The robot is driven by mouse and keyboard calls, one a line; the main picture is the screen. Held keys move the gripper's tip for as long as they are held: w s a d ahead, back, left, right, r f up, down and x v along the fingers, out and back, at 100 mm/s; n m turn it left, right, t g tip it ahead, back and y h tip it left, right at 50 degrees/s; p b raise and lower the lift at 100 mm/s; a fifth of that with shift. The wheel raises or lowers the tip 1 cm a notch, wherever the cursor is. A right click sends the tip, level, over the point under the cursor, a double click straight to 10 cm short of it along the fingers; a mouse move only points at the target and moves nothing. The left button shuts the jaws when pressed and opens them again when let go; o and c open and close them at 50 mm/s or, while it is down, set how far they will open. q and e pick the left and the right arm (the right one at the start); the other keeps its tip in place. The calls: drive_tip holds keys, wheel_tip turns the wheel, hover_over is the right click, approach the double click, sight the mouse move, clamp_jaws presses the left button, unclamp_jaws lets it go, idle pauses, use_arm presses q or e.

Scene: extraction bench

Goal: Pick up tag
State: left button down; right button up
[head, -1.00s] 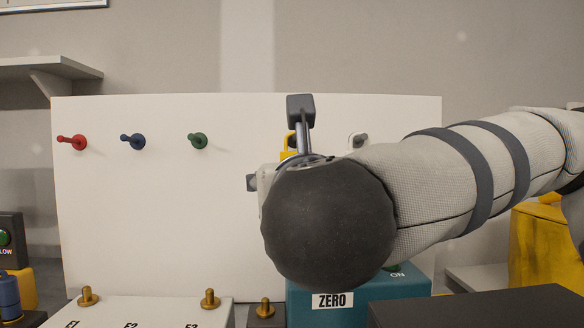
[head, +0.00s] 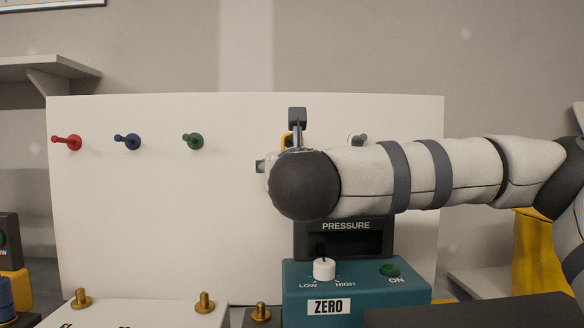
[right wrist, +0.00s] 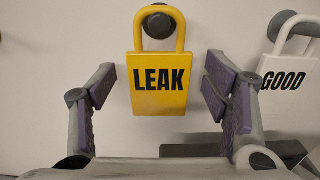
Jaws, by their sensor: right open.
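A yellow tag (right wrist: 158,85) marked LEAK hangs by its loop from a dark peg on the white board in the right wrist view. A sliver of its yellow loop (head: 286,139) shows in the head view; my right arm hides the rest. A white tag (right wrist: 286,82) marked GOOD hangs on a peg to its right. My right gripper (right wrist: 157,88) is open, with one finger on either side of the yellow tag; no contact shows. In the head view, only part of the right gripper (head: 297,120) shows above my wrist. My left gripper is not in view.
Red (head: 67,142), blue (head: 127,141) and green (head: 192,141) pegs stick out of the white board (head: 150,220), bare. A teal pressure unit (head: 356,290) with a knob stands below my right arm. Brass posts (head: 204,302) rise from a white block at the front.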

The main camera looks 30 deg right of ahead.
drive_tip(key=c, duration=1)
drive_tip(key=shift+c, duration=0.2)
